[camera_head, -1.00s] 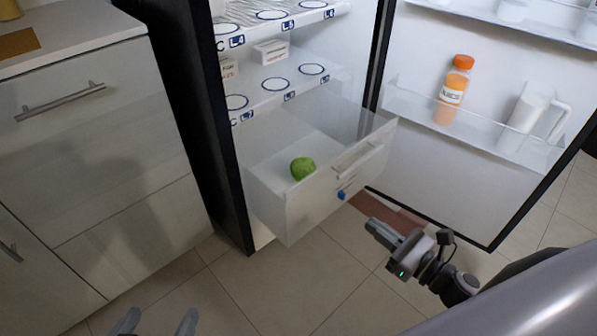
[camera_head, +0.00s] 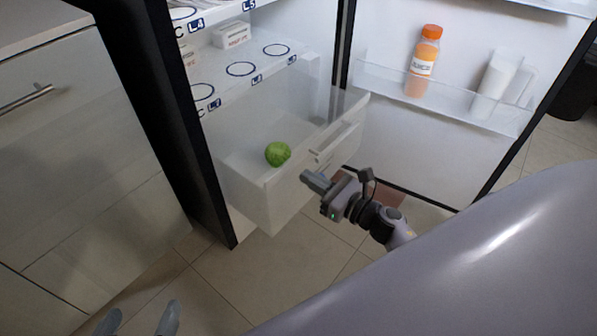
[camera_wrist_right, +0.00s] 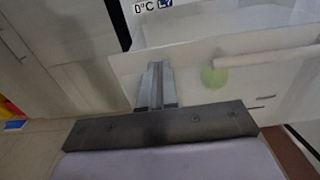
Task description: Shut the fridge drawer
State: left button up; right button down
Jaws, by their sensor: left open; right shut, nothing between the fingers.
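The fridge drawer (camera_head: 287,196) is pulled out at the bottom of the open fridge. It is clear, with a bar handle (camera_head: 334,142) on its front and a green round item (camera_head: 278,153) inside. My right gripper (camera_head: 309,178) is shut and empty, with its tips at the drawer front, below the handle. In the right wrist view the shut fingers (camera_wrist_right: 156,68) overlap the drawer front (camera_wrist_right: 190,70), left of its handle (camera_wrist_right: 268,57); I cannot tell if they touch it. My left gripper (camera_head: 141,318) is open and empty at the bottom left, low over the floor, away from the drawer.
The fridge door (camera_head: 440,160) stands open at right, with an orange juice bottle (camera_head: 424,62) and a white jug (camera_head: 493,80) on its shelf. A cabinet (camera_head: 80,150) stands at left. Tiled floor (camera_head: 225,285) is free in front of the drawer.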

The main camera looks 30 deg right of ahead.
aim_at(288, 166)
jog(key=x, duration=0.3)
jog(key=shift+w+a, duration=0.15)
jog(key=shift+w, duration=0.15)
pick_arm(q)
jog(key=shift+d+f, duration=0.1)
jog(key=shift+d, duration=0.05)
pick_arm(e)
jog(key=shift+w+a, duration=0.1)
pick_arm(q)
jog(key=shift+w, duration=0.1)
